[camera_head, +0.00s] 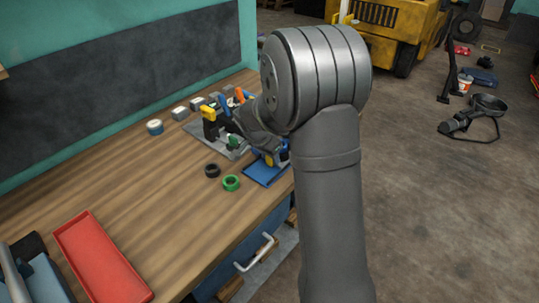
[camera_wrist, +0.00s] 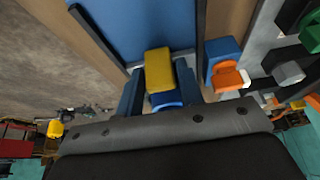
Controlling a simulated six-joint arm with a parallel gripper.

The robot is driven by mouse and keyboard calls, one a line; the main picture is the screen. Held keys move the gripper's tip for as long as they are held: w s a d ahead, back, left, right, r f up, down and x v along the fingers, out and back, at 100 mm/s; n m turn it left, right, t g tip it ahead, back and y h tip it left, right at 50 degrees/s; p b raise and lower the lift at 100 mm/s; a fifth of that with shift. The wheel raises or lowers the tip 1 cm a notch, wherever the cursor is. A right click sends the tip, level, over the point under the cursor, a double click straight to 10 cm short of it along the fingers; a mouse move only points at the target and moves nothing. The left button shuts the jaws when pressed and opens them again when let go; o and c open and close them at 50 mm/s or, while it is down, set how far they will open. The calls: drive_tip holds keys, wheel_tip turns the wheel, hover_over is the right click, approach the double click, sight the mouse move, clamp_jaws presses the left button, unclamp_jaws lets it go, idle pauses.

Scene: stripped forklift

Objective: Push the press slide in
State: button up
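My gripper (camera_wrist: 158,85) points down over the workbench. Its two dark blue fingers flank a block with a yellow top (camera_wrist: 160,78) and a blue lower part. Whether the fingers press on this block or only stand beside it is not clear. In the head view the same yellow and blue piece (camera_head: 270,158) is partly hidden by my arm, just behind a blue plate (camera_head: 264,173). The blue plate also fills the upper middle of the wrist view (camera_wrist: 140,25). I cannot tell for certain which part is the press slide.
A grey fixture board with a yellow-and-black upright part (camera_head: 209,115) stands left of my gripper. A black ring (camera_head: 212,170) and a green ring (camera_head: 231,183) lie in front. An orange part (camera_wrist: 228,76) sits close to the right finger. A red tray (camera_head: 98,258) lies at front left.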

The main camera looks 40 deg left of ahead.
clamp_jaws()
drive_tip(key=shift+w, duration=2.05)
drive_tip(key=o, duration=0.7)
unclamp_jaws()
drive_tip(key=shift+r, duration=0.1)
drive_tip(key=v, duration=1.7)
drive_tip(key=shift+s, duration=0.15)
